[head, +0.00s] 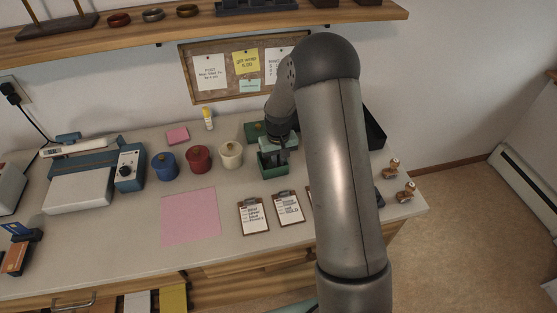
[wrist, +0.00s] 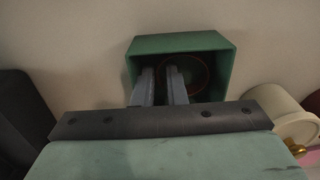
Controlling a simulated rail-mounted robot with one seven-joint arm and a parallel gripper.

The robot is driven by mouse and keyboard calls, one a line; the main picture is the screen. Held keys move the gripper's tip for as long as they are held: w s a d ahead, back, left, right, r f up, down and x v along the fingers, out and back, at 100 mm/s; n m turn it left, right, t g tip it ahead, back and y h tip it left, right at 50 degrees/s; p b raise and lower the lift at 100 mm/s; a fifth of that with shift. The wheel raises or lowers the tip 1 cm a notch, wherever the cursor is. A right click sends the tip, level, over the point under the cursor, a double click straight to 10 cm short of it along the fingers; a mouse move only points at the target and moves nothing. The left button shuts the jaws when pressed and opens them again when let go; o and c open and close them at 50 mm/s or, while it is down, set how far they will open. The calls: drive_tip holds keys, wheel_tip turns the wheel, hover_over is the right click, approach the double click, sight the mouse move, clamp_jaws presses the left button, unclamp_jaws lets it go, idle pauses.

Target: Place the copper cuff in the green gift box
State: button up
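The green gift box (head: 273,168) stands open on the counter, below my gripper (head: 280,150). In the wrist view the box (wrist: 222,62) is in front of me, and both fingers of my gripper (wrist: 161,86) reach into its opening. The fingers are apart, with a dark gap between them. A thin copper-red ring, which looks like the copper cuff (wrist: 206,76), shows inside the box around and beyond the right finger. The finger partly hides it, and I cannot tell whether it touches the finger. The head view does not show the box's inside.
Clipboards (head: 253,215) lie in front. A black object (head: 375,130) stands to the right. A pink sheet (head: 190,217) lies at front left.

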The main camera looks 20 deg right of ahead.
drive_tip(key=shift+w+r+p, duration=0.1)
drive_tip(key=shift+r+p, duration=0.35)
drive_tip(key=shift+r, duration=0.05)
wheel_tip(320, 180, up, 12)
drive_tip(key=b, duration=0.1)
drive_tip(key=s+a+r, duration=0.1)
drive_tip(key=s+r, duration=0.2)
drive_tip(key=s, duration=0.4)
drive_tip(key=s+a+r, duration=0.1)
drive_tip(key=s+r, duration=0.3)
drive_tip(key=s, duration=0.2)
drive_tip(key=s+a+f, duration=0.1)
drive_tip(key=s, duration=1.7)
